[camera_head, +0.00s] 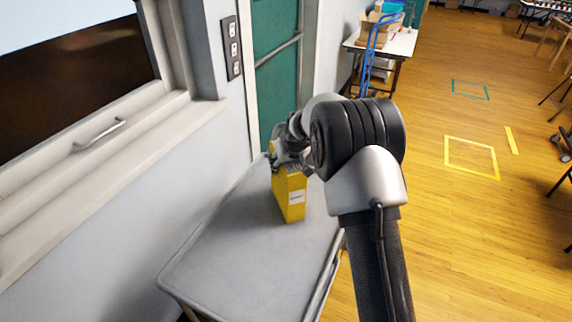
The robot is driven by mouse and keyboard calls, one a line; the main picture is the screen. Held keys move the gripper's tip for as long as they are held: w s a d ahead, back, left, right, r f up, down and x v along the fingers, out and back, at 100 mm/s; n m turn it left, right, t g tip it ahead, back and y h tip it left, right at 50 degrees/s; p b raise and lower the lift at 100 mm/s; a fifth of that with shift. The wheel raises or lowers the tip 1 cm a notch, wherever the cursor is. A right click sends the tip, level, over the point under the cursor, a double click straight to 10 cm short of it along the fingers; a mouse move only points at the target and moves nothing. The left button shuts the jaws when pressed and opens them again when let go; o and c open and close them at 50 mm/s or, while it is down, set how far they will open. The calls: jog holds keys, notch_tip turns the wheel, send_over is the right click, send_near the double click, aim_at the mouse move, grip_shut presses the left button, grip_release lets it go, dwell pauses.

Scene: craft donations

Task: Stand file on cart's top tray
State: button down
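A yellow file (289,194) with a white label on its narrow front face stands upright at the far part of a grey-topped table (235,265). My gripper (277,160) is at the file's upper end, partly in front of it. The file's top and back are partly hidden by my gripper and arm. I cannot tell whether the fingers are closed on the file or only beside it.
A wall with a window ledge and handle (99,135) runs along the left, and a green door (275,60) is behind the table. A blue hand truck (371,50) stands by a white table (400,42) with boxes. Wooden floor with a yellow taped square (472,175) is open at right.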

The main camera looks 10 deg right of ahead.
jog(key=shift+c, duration=2.4)
grip_release()
